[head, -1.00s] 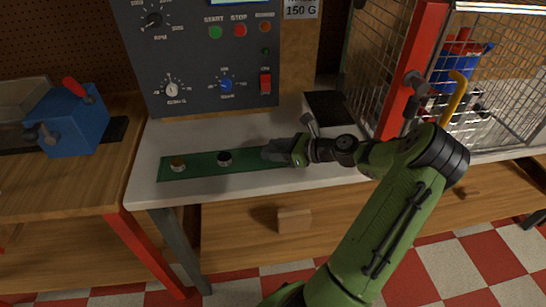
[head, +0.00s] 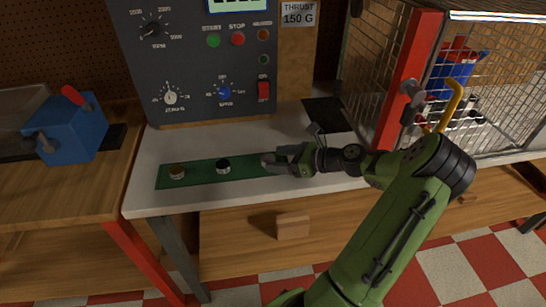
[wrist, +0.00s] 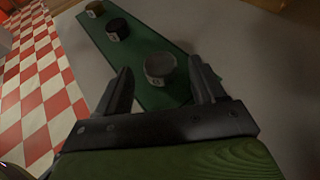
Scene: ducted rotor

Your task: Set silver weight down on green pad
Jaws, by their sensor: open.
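The silver weight (wrist: 160,68) stands upright on the green pad (wrist: 146,50), toward its near end in the wrist view. My gripper (wrist: 161,76) is open, with one finger on either side of the weight and gaps visible between them. In the head view my gripper (head: 271,160) is at the right end of the green pad (head: 200,171), and I cannot make out the silver weight clearly there. A black weight (head: 223,166) and a brass-coloured weight (head: 177,172) stand on the pad to the left; the wrist view shows them farther along it.
A grey control panel (head: 195,75) stands behind the pad. A red post (head: 405,85) and wire mesh cage (head: 500,110) are to the right. A blue device (head: 72,130) sits on the left bench. The white tabletop (head: 155,145) around the pad is mostly clear.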

